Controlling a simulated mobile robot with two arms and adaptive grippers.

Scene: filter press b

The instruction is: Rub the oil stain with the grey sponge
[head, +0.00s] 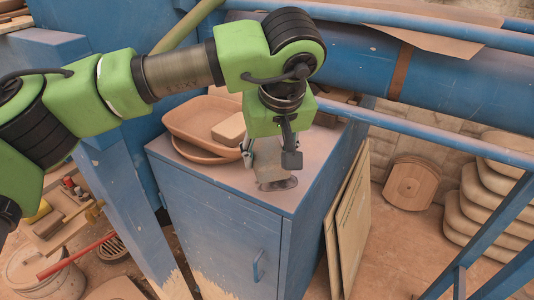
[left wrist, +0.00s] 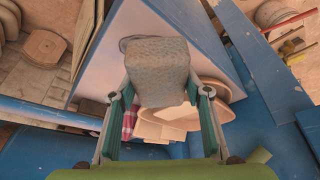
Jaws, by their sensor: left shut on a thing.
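The grey sponge (left wrist: 157,68) is a speckled block between the two fingers of my left gripper (left wrist: 160,95) in the left wrist view. In the head view my left gripper (head: 270,157) points down over the blue cabinet's top (head: 245,188), shut on the sponge (head: 267,168). The oil stain (head: 284,184) is a dark patch on that top, right at the sponge's lower end. In the left wrist view the edge of the stain (left wrist: 124,43) shows beside the sponge, which hides the rest. I cannot tell whether the sponge touches the surface. My right gripper is not in view.
Tan trays (head: 190,122) with a beige block (head: 229,129) stand left of the gripper on the cabinet top. A blue rail (head: 420,128) crosses on the right. The cabinet top's front strip is clear.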

